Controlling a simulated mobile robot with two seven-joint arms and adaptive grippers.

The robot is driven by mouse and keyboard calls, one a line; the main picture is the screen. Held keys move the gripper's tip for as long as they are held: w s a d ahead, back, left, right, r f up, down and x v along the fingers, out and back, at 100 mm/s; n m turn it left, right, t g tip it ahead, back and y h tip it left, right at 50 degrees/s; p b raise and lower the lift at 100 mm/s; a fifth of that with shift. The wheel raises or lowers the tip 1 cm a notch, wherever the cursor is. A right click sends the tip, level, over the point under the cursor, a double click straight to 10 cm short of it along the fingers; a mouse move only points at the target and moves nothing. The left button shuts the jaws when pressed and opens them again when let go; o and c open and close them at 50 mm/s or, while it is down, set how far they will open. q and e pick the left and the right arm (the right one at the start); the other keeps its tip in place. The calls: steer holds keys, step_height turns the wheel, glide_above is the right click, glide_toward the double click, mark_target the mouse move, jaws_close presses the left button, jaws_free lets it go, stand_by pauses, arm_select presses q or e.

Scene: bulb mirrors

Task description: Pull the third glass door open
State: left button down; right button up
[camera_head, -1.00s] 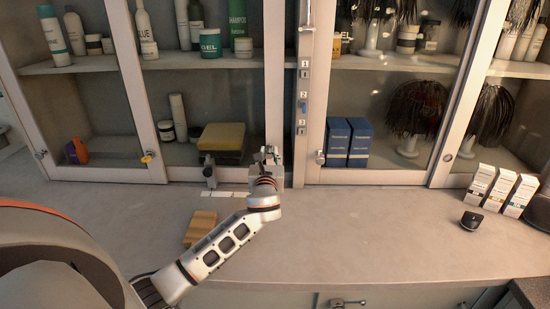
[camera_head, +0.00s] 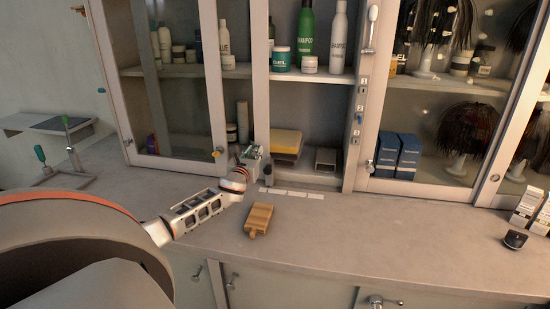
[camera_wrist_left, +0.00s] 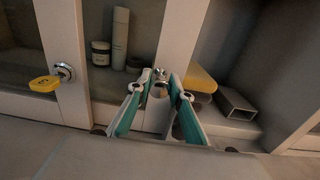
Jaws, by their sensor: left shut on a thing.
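A sliding glass door (camera_head: 261,70) in a pale frame stands partly open in the wall cabinet. It overlaps the left glass door (camera_head: 165,95), and a gap shows between its right edge and the pale post (camera_head: 357,120). My left gripper (camera_head: 250,152) is at the lower part of the door's right upright. In the left wrist view, my left gripper (camera_wrist_left: 161,90) has its teal-sided fingers closed around a small metal knob (camera_wrist_left: 160,74) on that upright. My right gripper is in neither view.
A yellow sponge (camera_head: 286,140) and a grey box (camera_head: 325,160) lie in the open part. A yellow-tagged key (camera_head: 217,153) hangs from the left door. A wooden block (camera_head: 259,218) lies on the counter (camera_head: 340,230). Blue boxes (camera_head: 410,155) stand behind glass at right.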

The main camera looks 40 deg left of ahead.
mark_target(245, 145)
arm_select(q)
steer(key=shift+s+a, duration=0.5)
steer(key=shift+a, duration=0.3)
steer(key=shift+s+a, duration=0.45)
steer(key=shift+a, duration=0.3)
steer(key=shift+s+a, duration=0.5)
steer(key=shift+a, duration=0.3)
steer(key=c, duration=1.8)
jaws_free()
steer(key=shift+v, duration=6)
